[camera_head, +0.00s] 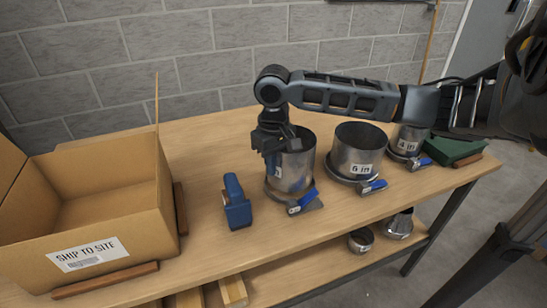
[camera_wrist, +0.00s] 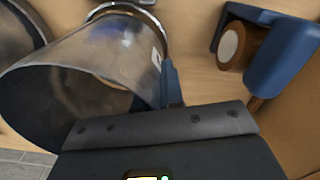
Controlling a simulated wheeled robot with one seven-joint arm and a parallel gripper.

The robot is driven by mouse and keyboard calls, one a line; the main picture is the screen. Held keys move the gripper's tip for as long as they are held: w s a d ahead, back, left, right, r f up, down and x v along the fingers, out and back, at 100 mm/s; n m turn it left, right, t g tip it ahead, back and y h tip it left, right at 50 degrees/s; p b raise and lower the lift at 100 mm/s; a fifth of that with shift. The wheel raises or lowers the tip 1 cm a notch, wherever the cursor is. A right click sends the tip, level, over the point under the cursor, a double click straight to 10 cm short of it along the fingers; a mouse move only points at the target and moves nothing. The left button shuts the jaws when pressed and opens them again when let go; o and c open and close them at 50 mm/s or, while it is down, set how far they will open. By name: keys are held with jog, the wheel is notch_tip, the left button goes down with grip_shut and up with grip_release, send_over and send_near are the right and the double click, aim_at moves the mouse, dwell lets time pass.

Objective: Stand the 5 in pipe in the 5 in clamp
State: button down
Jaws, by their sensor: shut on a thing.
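The 5 in pipe (camera_head: 298,165) is a grey metal cylinder, upright as far as I can tell, its label mostly hidden by my gripper. My gripper (camera_head: 275,146) comes down from above and is shut on the left side of its rim. The 5 in clamp (camera_head: 305,204), a metal ring with a blue lever, is around or right below the pipe's foot; I cannot tell if the pipe is fully seated. In the wrist view the pipe (camera_wrist: 85,70) fills the left, open rim towards me, with the clamp ring (camera_wrist: 135,14) at its far end.
A 6 in pipe (camera_head: 352,146) and a 4 in pipe (camera_head: 409,138) stand in clamps to the right. A blue tape dispenser (camera_head: 236,208) is left of the pipe. An open cardboard box (camera_head: 150,222) stands at the left. A green case (camera_head: 456,150) is at the right end.

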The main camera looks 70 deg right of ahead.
aim_at(274, 185)
jog(key=shift+f, duration=1.65)
jog(key=c, duration=1.2)
grip_release()
notch_tip(274, 185, up, 8)
jog(key=shift+f, duration=0.1)
jog(key=shift+w, duration=0.1)
